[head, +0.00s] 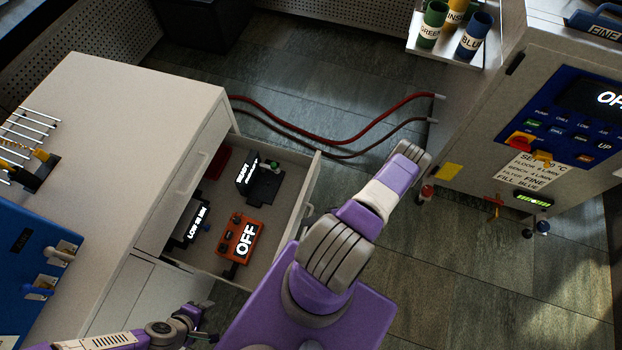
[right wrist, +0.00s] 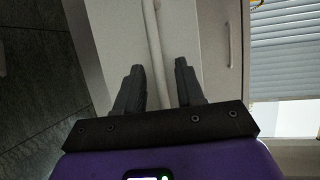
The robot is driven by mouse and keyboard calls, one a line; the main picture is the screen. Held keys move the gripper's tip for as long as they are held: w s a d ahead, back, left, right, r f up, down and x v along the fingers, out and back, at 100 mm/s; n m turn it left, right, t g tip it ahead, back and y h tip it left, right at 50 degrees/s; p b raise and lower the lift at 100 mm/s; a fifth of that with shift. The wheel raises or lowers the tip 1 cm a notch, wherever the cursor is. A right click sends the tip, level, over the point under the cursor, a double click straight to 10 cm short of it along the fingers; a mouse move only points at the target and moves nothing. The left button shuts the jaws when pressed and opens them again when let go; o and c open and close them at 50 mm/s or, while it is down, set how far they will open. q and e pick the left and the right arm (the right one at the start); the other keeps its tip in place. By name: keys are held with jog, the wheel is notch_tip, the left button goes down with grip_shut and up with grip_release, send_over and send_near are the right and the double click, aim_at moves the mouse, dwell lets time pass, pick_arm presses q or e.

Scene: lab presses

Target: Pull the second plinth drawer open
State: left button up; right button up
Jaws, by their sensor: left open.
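The white plinth cabinet (head: 150,105) stands at left in the head view. Its upper drawer front (head: 183,190) is closed. The second drawer (head: 292,155), below it, stands pulled out with several devices inside. Its handle (head: 306,218) shows partly beside my right arm. In the right wrist view a pale bar handle (right wrist: 153,35) runs between the fingers of my right gripper (right wrist: 158,68), which look apart with gaps beside the bar. My right arm hides that gripper in the head view. My left gripper (head: 207,325) is open, low at left, below the drawer.
In the drawer lie an orange box (head: 238,238) marked OFF and a black device (head: 262,182). Red hoses (head: 330,138) cross the floor behind. A machine with a blue panel (head: 570,120) stands at right. The floor (head: 480,270) at lower right is clear.

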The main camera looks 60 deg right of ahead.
jog(key=v, duration=0.7)
jog(key=shift+s+d, duration=0.15)
jog(key=shift+s, duration=0.1)
jog(key=shift+r, duration=0.1)
